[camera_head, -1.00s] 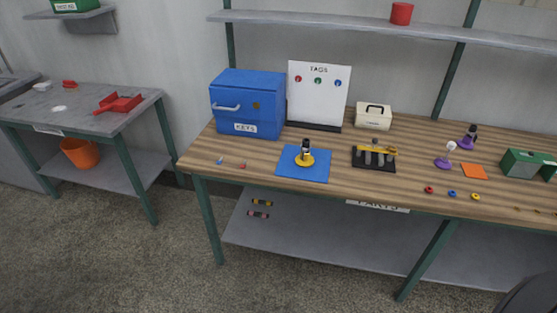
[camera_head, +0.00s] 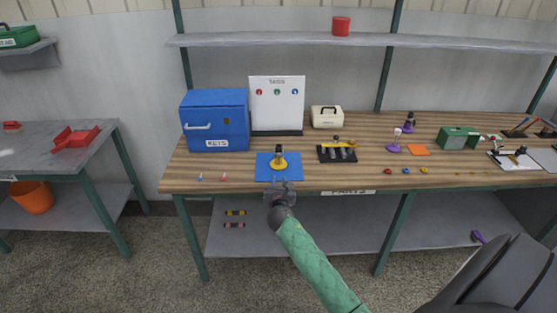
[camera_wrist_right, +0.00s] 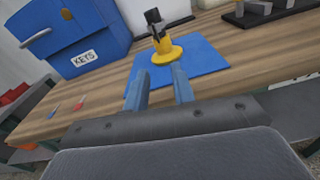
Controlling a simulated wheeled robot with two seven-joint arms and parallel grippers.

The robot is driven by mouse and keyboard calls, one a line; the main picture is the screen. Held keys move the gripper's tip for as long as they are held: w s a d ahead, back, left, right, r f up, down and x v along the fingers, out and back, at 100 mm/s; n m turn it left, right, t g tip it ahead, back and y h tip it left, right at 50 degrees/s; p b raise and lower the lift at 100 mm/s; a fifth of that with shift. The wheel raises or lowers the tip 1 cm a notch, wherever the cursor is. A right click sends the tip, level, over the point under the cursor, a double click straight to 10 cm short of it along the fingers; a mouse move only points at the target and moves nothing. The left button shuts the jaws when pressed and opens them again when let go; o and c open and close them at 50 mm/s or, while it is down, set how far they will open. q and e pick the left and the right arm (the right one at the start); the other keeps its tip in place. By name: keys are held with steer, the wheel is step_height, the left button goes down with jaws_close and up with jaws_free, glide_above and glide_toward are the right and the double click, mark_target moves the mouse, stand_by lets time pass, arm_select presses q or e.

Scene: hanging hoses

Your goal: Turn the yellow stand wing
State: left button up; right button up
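The yellow stand (camera_head: 278,164) is upright on a blue mat (camera_head: 262,175) near the front edge of the workbench. It has a round yellow base and a dark upper part with a pale section. In the right wrist view the stand (camera_wrist_right: 166,53) is just beyond the fingertips, with a small yellow piece beside its dark top. Its wing cannot be made out clearly. My right gripper (camera_head: 280,187) is in front of the mat, its fingers apart and empty. In the right wrist view, the gripper (camera_wrist_right: 161,76) points towards the stand without touching it. My left gripper is not in view.
A blue KEYS box (camera_head: 215,120) stands left of the mat, with a white TAGS board (camera_head: 277,105) behind. A black rack (camera_head: 324,155) is close on the right. Two small pegs (camera_head: 211,178) lie left of the mat. A shelf (camera_head: 260,40) runs above.

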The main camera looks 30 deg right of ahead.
steer(key=shift+n, duration=0.7)
steer(key=w+d+r, duration=0.1)
steer(key=w, duration=0.1)
steer(key=w+d+p, duration=0.1)
steer(key=w+d, duration=0.1)
steer(key=w+d+r+p, duration=0.1)
steer(key=w, duration=0.1)
steer(key=shift+w+d+r, duration=0.25)
steer(key=shift+w+r, duration=0.1)
steer(key=shift+w, duration=0.05)
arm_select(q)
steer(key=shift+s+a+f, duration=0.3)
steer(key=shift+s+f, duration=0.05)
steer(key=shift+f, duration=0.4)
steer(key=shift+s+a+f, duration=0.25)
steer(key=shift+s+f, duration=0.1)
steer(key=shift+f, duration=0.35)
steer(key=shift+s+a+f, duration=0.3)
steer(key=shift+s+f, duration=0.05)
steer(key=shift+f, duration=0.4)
arm_select(e)
steer(key=shift+w+d+f, duration=0.1)
steer(key=shift+w+d, duration=0.25)
steer(key=shift+w, duration=0.25)
jaws_close()
